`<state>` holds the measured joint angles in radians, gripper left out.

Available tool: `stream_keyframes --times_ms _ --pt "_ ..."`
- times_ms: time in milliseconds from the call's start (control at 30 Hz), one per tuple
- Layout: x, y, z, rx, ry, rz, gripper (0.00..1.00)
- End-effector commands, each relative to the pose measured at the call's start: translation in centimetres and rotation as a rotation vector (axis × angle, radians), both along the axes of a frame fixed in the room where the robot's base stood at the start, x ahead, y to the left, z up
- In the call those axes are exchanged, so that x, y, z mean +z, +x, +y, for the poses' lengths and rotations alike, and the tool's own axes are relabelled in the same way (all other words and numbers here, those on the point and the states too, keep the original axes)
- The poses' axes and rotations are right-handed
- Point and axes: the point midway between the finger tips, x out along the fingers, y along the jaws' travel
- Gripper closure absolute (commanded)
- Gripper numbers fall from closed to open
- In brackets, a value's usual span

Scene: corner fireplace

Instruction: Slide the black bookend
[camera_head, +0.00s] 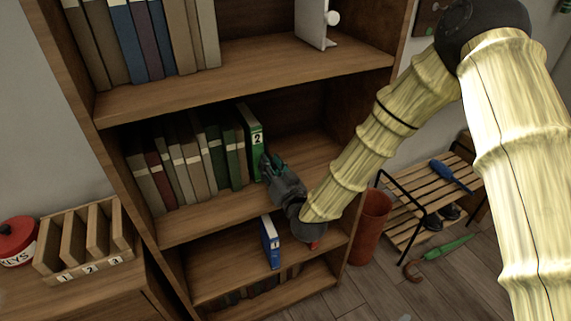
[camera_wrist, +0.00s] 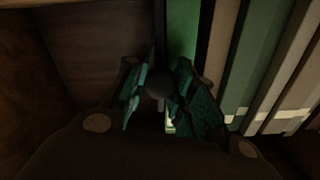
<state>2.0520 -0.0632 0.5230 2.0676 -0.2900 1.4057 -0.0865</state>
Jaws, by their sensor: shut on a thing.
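The black bookend (camera_wrist: 160,83) shows in the wrist view as a thin dark upright plate with a round knob, between my teal finger pads. My gripper (camera_head: 275,168) is shut on it at the middle shelf, at the right end of the book row. In the head view the gripper hides most or all of the bookend. In the wrist view the bookend stands close beside a green binder (camera_wrist: 183,30); I cannot tell whether they touch. In the head view this green binder, labelled 2 (camera_head: 251,140), stands just left of my gripper.
The middle shelf (camera_head: 210,212) has free room to the right of my gripper, up to the side wall. A blue binder (camera_head: 270,243) stands on the shelf below. A white bookend (camera_head: 312,22) stands on the shelf above. A slatted bench (camera_head: 425,185) and a reddish bin (camera_head: 370,225) are at right.

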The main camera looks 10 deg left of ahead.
Motion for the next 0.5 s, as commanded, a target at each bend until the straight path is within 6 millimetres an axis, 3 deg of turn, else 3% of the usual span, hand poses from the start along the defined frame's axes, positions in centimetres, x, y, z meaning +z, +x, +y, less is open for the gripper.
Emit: stream_keyframes --times_ms 433,467,500 --pt "-0.05 -0.46 0.57 0.002 0.0 0.002 1.0" --pt "-0.05 -0.46 0.55 0.002 0.0 0.002 0.72" --pt "-0.04 -0.45 0.56 0.001 0.0 0.001 0.65"
